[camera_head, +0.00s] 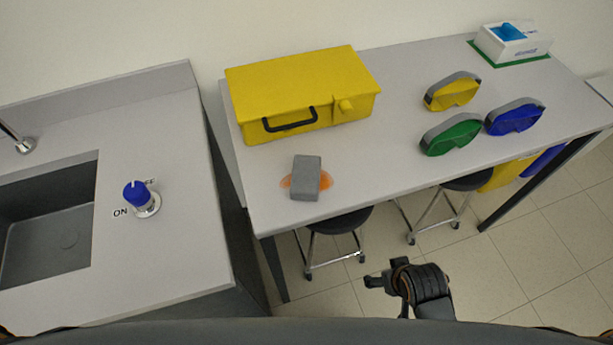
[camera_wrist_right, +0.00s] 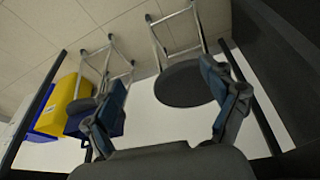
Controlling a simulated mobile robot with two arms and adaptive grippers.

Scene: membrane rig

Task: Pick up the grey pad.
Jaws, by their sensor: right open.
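The grey pad (camera_head: 306,177) is a small block lying on the light grey table (camera_head: 385,165), near its front edge and left end. An orange stain (camera_head: 327,181) shows around it on the tabletop. My right gripper (camera_head: 372,282) is in front of the table, below and to the right of the pad, well apart from it. In the right wrist view my right gripper (camera_wrist_right: 165,100) has its fingers spread with nothing between them, and black stools behind. The pad does not show in that view. My left gripper is not in view.
A yellow case (camera_head: 300,95) stands behind the pad. Green goggles (camera_head: 451,135), blue goggles (camera_head: 514,117) and yellow goggles (camera_head: 453,92) lie to the right, with a white box (camera_head: 512,45) beyond. Stools (camera_head: 340,222) stand under the front edge. A sink counter (camera_head: 185,240) is at left.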

